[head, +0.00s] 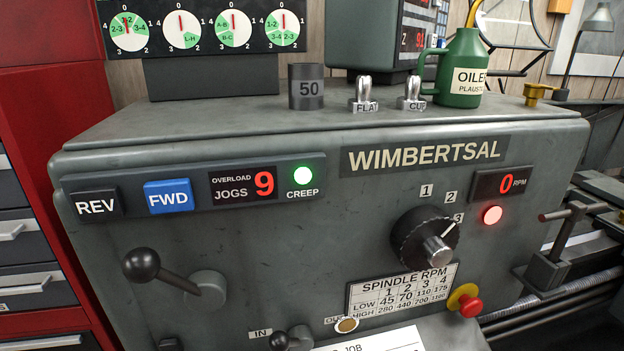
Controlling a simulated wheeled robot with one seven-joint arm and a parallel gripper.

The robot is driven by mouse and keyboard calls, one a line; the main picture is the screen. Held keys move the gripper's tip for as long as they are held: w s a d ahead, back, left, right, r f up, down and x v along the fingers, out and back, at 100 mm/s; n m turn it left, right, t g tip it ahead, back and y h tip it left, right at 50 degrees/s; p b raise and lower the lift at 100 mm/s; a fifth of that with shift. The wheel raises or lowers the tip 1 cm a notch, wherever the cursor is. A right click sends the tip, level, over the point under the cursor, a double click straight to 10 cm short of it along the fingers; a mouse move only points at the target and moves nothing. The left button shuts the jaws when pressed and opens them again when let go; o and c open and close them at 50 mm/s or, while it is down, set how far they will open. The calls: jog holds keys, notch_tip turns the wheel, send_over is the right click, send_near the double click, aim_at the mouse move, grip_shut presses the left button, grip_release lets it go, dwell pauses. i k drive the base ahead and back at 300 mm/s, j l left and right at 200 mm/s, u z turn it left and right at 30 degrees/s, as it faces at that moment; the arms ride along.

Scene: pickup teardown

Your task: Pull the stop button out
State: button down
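The stop button (470,306) is a red mushroom head on a yellow collar. It sits at the lower right of the machine's front panel, just right of the spindle RPM chart. From this angle I cannot tell whether it is pressed in or out. My gripper is not in view.
A selector knob (424,237) sticks out above the button, and a T-handled clamp (556,245) stands to its right. A ball-ended lever (172,276) juts out at left. A green oiler (461,70), a grey cylinder (306,87) and two small metal pieces stand on top.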

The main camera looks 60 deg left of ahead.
aim_at(470, 307)
jog(key=k+j, duration=0.15)
jog(key=k, duration=0.35)
jog(key=k+j+u, duration=0.1)
jog(key=k, duration=0.4)
jog(key=k+j+u, duration=0.1)
jog(key=k, duration=0.35)
jog(key=k+j+u, duration=0.15)
jog(key=u, duration=1.05)
